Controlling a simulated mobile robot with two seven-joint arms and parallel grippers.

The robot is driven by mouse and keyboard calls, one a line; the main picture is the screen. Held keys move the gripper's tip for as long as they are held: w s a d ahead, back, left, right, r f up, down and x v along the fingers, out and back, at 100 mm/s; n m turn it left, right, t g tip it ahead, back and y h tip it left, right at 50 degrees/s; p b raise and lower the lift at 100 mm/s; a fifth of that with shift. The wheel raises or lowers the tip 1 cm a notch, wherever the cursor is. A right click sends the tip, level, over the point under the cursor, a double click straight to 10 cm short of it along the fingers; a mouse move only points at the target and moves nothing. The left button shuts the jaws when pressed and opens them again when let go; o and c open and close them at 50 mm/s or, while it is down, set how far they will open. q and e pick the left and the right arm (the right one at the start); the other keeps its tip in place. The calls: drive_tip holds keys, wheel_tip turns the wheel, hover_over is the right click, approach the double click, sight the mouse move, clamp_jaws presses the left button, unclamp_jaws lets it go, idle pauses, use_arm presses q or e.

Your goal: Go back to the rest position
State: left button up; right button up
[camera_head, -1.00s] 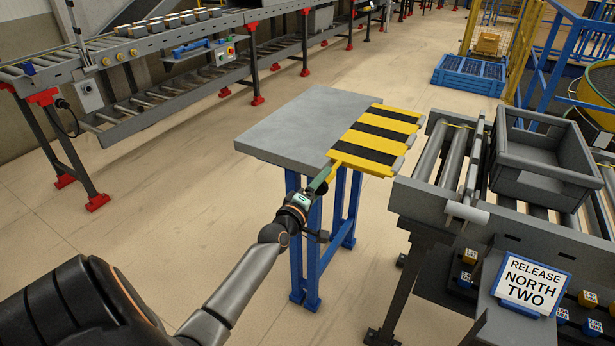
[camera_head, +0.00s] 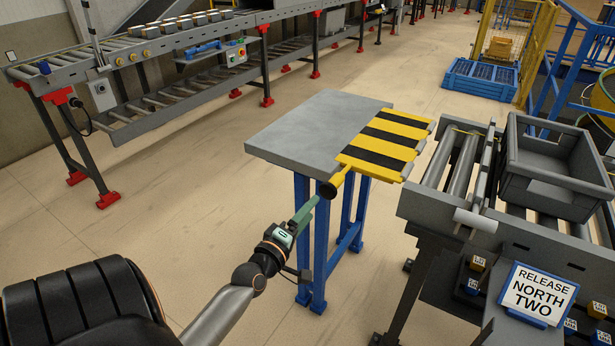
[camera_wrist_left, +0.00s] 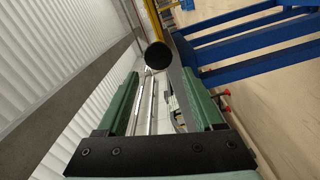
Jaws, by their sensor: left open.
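My left gripper (camera_head: 315,204) is at the near edge of the grey table, just below and left of the handle of the yellow-and-black striped plate (camera_head: 382,147). The left wrist view shows its two green fingers (camera_wrist_left: 160,78) spread apart with nothing held between them. The handle's round black end (camera_head: 326,190) faces the gripper and also shows beyond the fingertips in the left wrist view (camera_wrist_left: 158,56). The plate lies from the grey table's right side towards the roller conveyor. My right gripper is not in view.
The grey table (camera_head: 305,128) stands on blue legs (camera_head: 306,240). A roller conveyor at the right carries an empty grey crate (camera_head: 552,175), with a "RELEASE NORTH TWO" sign (camera_head: 537,294) in front. A long conveyor (camera_head: 125,58) runs along the back left. The floor between is clear.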

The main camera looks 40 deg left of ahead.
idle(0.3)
use_arm(q)
drive_tip(key=s+d+f+m+g+h+p, duration=0.2)
drive_tip(key=s+d+f+m+p, duration=0.1)
drive_tip(key=d, duration=0.5)
drive_tip(key=s+d+f+m+g+h+p, duration=0.2)
drive_tip(key=s+d+f+m, duration=0.3)
drive_tip(key=s+d+m, duration=0.3)
drive_tip(key=s+d+f+m+g+h+p, duration=0.2)
drive_tip(key=s+d+m, duration=0.4)
drive_tip(key=d+m, duration=0.3)
drive_tip(key=shift+f+g+h+p, duration=0.4)
drive_tip(key=shift+f+g+p, duration=0.5)
drive_tip(key=shift+g, duration=0.1)
drive_tip(key=shift+s, duration=0.1)
